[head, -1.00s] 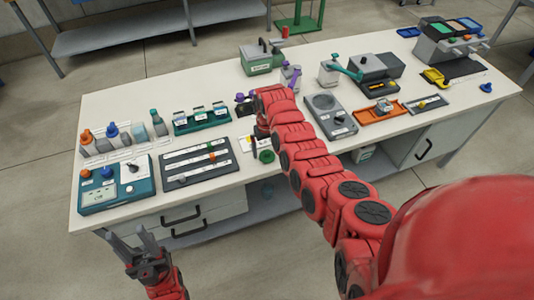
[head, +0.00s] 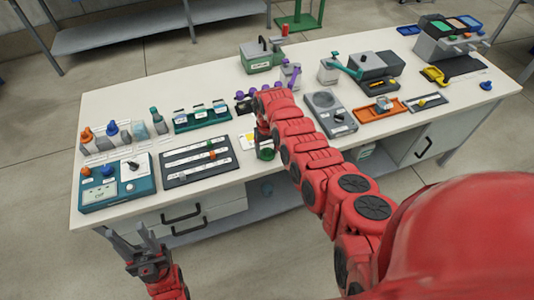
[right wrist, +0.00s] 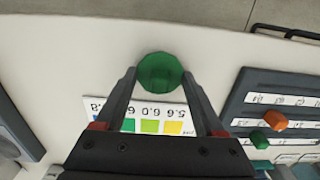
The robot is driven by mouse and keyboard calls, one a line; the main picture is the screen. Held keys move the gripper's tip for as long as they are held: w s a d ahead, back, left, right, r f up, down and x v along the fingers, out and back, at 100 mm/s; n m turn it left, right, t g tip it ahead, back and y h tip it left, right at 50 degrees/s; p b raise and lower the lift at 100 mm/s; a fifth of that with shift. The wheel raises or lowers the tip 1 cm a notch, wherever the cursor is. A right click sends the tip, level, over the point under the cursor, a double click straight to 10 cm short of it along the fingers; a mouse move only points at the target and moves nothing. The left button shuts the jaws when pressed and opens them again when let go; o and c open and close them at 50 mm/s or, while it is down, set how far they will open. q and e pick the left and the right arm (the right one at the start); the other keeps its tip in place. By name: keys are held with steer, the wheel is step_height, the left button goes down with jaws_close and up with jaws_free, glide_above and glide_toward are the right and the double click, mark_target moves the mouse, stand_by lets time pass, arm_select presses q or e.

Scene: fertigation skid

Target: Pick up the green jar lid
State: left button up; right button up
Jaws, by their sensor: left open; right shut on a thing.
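The green jar lid (right wrist: 160,72) is round and sits between the two fingertips of my right gripper (right wrist: 161,76) in the right wrist view. The fingers touch it from both sides, so the gripper is shut on it. In the head view the lid (head: 266,154) shows near the front edge of the table, with my right gripper (head: 264,143) over it and partly hiding it. I cannot tell whether the lid still touches the table. My left gripper (head: 142,250) is open and empty, in front of the table at the lower left.
A colour chart card (right wrist: 150,118) lies beside the lid. A dark panel with sliders (head: 197,163) and a blue control box (head: 118,183) are to the left. A grey device with a round plate (head: 330,113) stands to the right. Drawers (head: 190,213) are below the table.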

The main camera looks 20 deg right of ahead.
mark_target(267, 158)
steer(key=shift+r, duration=0.15)
steer(key=shift+w+r+b, duration=0.1)
steer(key=shift+r+b, duration=0.5)
steer(key=shift+r, duration=0.3)
steer(key=shift+s+a+r+b, duration=0.2)
steer(key=shift+s+r, duration=0.15)
steer(key=shift+s, duration=0.2)
steer(key=shift+s+a+r+b, duration=0.2)
steer(key=shift+s+r, duration=0.15)
steer(key=shift+s, duration=0.15)
steer(key=s+a+r+p, duration=0.2)
steer(key=s+a+p, duration=0.2)
steer(key=s+p, duration=0.65)
steer(key=s+r+p, duration=0.1)
steer(key=r, duration=0.1)
steer(key=s+r+p, duration=0.1)
steer(key=r+p, duration=0.1)
steer(key=s+r+p, duration=0.1)
steer(key=r+p, duration=0.1)
steer(key=shift+r, duration=0.35)
steer(key=shift+w, duration=0.1)
